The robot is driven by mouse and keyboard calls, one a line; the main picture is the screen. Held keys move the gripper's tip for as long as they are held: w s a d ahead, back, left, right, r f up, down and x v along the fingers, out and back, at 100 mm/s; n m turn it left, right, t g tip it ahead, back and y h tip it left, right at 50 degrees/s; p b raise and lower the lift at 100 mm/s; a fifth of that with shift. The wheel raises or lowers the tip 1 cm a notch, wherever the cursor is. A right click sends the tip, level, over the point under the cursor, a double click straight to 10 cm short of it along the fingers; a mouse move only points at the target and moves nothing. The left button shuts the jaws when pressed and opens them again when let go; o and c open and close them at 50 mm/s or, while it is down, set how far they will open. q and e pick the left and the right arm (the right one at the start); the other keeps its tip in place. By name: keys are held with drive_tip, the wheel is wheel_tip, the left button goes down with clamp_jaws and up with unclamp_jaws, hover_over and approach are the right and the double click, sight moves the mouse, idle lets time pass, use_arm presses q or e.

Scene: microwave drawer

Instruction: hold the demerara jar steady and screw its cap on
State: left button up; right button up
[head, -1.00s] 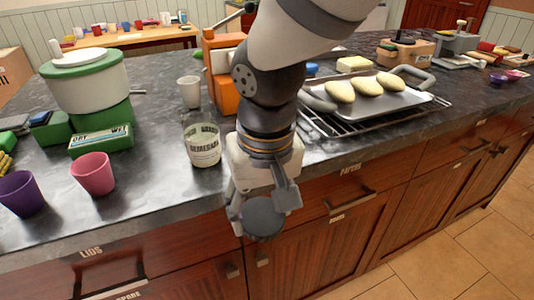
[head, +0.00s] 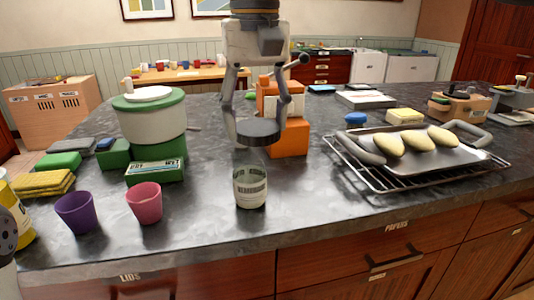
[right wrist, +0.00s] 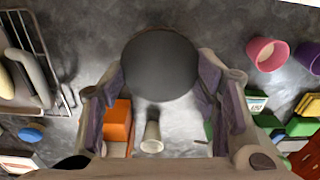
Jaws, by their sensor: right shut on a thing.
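The demerara jar (head: 250,188) is clear glass with a label and stands upright on the dark counter near its front edge. My right gripper (head: 258,130) points down and is shut on the round dark grey cap (head: 258,132). The cap is held roughly level above the jar in the head view; I cannot tell how exactly it lines up with the mouth. In the right wrist view the cap (right wrist: 160,65) sits between the fingers, and the jar does not show there. My left gripper is not in view.
Purple (head: 76,212) and pink (head: 145,203) cups stand left of the jar, with a green-and-white pot (head: 150,123) behind them. An orange object (head: 290,137) stands behind the gripper. A tray on a rack (head: 440,160) is at right.

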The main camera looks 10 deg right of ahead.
sight(247, 120)
drive_tip(key=shift+w+a+r, duration=0.25)
drive_tip(key=shift+w+r, duration=0.25)
drive_tip(key=shift+w, duration=0.05)
drive_tip(key=shift+w+a+r, duration=0.25)
drive_tip(key=shift+w+r, duration=0.25)
drive_tip(key=shift+w+a+r, duration=0.1)
drive_tip(key=shift+r, duration=0.3)
drive_tip(key=shift+r, duration=0.1)
drive_tip(key=shift+f, duration=2)
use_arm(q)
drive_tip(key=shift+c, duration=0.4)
